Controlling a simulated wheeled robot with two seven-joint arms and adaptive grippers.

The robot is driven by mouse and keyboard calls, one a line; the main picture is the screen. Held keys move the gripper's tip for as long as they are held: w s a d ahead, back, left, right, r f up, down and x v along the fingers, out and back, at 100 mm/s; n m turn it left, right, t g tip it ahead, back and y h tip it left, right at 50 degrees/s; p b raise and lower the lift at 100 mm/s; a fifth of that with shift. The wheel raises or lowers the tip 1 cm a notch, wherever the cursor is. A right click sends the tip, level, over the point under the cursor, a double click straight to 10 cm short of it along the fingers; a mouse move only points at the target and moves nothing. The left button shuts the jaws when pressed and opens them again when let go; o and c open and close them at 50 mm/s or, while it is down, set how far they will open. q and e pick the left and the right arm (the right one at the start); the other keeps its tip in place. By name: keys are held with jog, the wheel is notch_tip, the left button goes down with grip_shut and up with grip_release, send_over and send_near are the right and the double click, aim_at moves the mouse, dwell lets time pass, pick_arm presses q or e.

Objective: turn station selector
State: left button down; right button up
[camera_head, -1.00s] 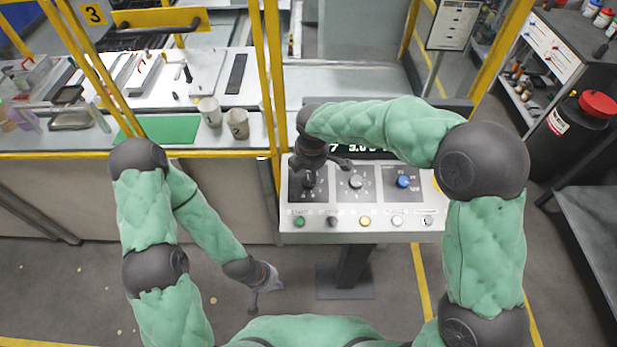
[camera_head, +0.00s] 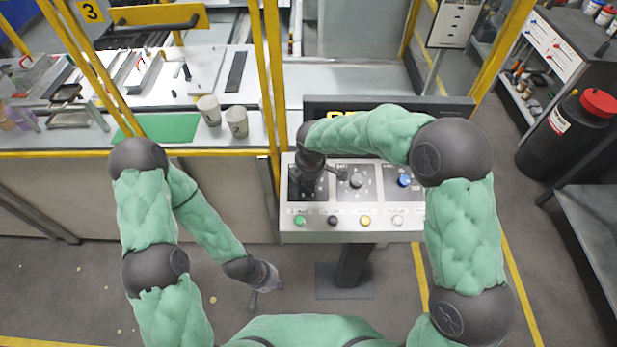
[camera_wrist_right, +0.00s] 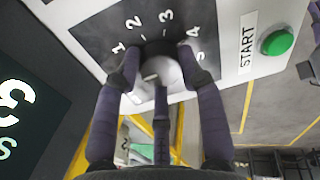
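The knob's pointer direction is not clear. In the head view, my right gripper (camera_head: 308,185) is over the left end of the control panel (camera_head: 350,225) and hides the selector. My left gripper (camera_head: 266,282) hangs low left of the panel's post, apart from everything; its fingers are too small to read.
A white START label (camera_wrist_right: 247,42) and a green button (camera_wrist_right: 277,42) lie beside the selector. Another grey knob (camera_head: 357,181) and a blue one (camera_head: 404,180) stand further right. A yellow frame post (camera_head: 270,100) rises close to the panel's left edge. A display (camera_head: 440,104) stands behind.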

jog(key=shift+c, duration=1.1)
jog(key=m+b, duration=0.2)
jog(key=shift+f+m, duration=0.15)
jog(key=shift+m, duration=0.25)
jog(key=m+b, duration=0.3)
jog(key=m, duration=0.1)
jog(key=m+b, duration=0.3)
jog(key=m, duration=0.1)
jog(key=shift+s+m+t+y+b, duration=0.1)
jog(key=shift+m+t+y+b, duration=0.2)
jog(key=shift+m+t+b, duration=0.1)
jog(key=shift+m+b, duration=1.15)
jog(key=shift+m, duration=0.75)
jog(key=shift+s, duration=0.1)
